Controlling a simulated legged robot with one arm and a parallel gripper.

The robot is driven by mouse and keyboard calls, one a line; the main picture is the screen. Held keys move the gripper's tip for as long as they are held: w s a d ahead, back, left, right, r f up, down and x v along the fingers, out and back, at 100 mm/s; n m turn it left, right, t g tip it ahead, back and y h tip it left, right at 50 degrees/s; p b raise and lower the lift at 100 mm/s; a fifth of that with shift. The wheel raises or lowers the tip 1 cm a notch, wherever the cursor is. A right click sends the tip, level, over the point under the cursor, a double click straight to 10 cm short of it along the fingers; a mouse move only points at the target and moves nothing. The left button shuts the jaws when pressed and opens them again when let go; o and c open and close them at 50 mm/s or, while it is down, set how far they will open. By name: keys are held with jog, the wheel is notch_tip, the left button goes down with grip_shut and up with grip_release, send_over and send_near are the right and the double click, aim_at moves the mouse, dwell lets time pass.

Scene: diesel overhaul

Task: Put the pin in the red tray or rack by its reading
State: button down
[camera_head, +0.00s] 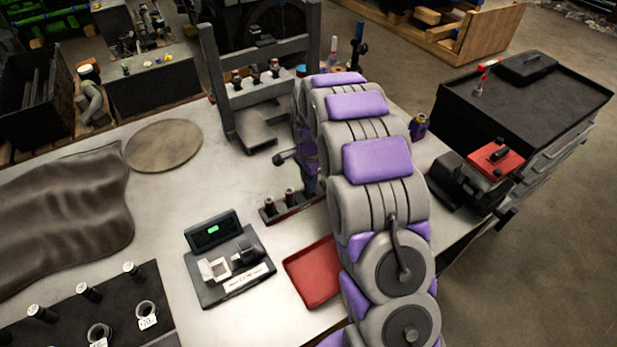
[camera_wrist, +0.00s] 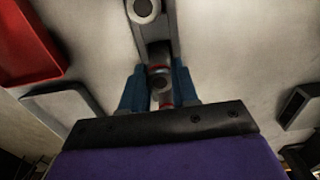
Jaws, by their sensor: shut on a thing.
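My gripper (camera_wrist: 160,88) has its blue fingers closed around a dark pin (camera_wrist: 160,78) with a pale round end and red bands beside it. The pin is over or in a dark narrow rack (camera_wrist: 157,45); I cannot tell whether it is lifted. Another pin (camera_wrist: 143,9) stands in the rack ahead. In the head view the rack (camera_head: 294,212) holds two visible pins (camera_head: 290,196), and my arm hides its right end. The red tray (camera_head: 313,273) lies empty nearer the front, and also shows top left in the wrist view (camera_wrist: 28,48). A gauge (camera_head: 229,262) with a lit green display sits left of the tray.
A grey press frame (camera_head: 227,95) stands behind the rack, with several small fittings on its crossbar. A dark mat (camera_head: 75,315) with pins and rings lies front left, below a brown cloth (camera_head: 65,215). A round pad (camera_head: 163,146) lies behind. The white tabletop is clear around the gauge.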

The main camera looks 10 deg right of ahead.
jog(key=shift+f, duration=0.35)
dwell(0.4)
jog(key=shift+c, duration=1.9)
grip_release()
jog(key=shift+r, duration=0.1)
jog(key=shift+r+p, duration=1.25)
jog(key=shift+r, duration=2.65)
